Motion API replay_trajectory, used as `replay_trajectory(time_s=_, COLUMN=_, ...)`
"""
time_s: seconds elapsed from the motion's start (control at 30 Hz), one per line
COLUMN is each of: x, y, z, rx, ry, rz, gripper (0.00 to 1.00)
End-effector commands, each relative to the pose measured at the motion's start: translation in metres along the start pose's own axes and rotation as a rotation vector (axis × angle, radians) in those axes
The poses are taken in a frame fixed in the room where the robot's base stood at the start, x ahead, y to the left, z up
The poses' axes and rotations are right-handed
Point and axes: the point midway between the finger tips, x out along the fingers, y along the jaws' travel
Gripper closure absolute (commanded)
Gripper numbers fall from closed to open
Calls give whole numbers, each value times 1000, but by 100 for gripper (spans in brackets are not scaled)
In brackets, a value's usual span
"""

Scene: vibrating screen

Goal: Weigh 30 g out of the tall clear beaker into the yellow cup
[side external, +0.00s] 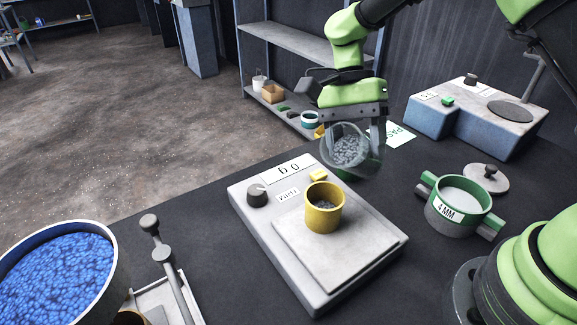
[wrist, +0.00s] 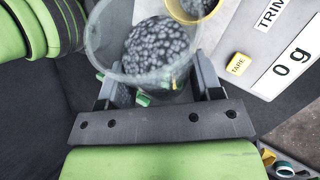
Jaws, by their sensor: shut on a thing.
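My gripper (side external: 354,140) is shut on the clear beaker (side external: 347,158), which holds grey granules and is tilted. It hangs above and behind the yellow cup (side external: 337,210), apart from it in the side view. In the wrist view the beaker (wrist: 108,55) sits between the fingers of my gripper (wrist: 158,88), its mouth close to the yellow cup (wrist: 177,12). The cup stands upright on the pan of the scale (side external: 245,215), with grey material inside. The scale's display (wrist: 292,62) reads 0 g.
A sieve (side external: 458,205) marked 4 MM and a grey lid (side external: 486,178) lie to the right. A blue-grey machine (side external: 455,125) stands behind them. A tub of blue granules (side external: 55,275) and a metal rod (side external: 170,265) are at the front left. A shelf (side external: 290,115) stands behind.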

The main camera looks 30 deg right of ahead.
Motion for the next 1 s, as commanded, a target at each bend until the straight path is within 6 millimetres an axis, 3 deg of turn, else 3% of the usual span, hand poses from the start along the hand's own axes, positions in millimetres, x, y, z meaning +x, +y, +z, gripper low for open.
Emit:
replay_trajectory(time_s=0.87, x=-1, y=0, z=1, rx=12, ry=25, rz=4, gripper=68)
replay_trajectory(time_s=1.0, x=-6, y=2, z=4, rx=-92, ry=-194, rz=-49, gripper=68)
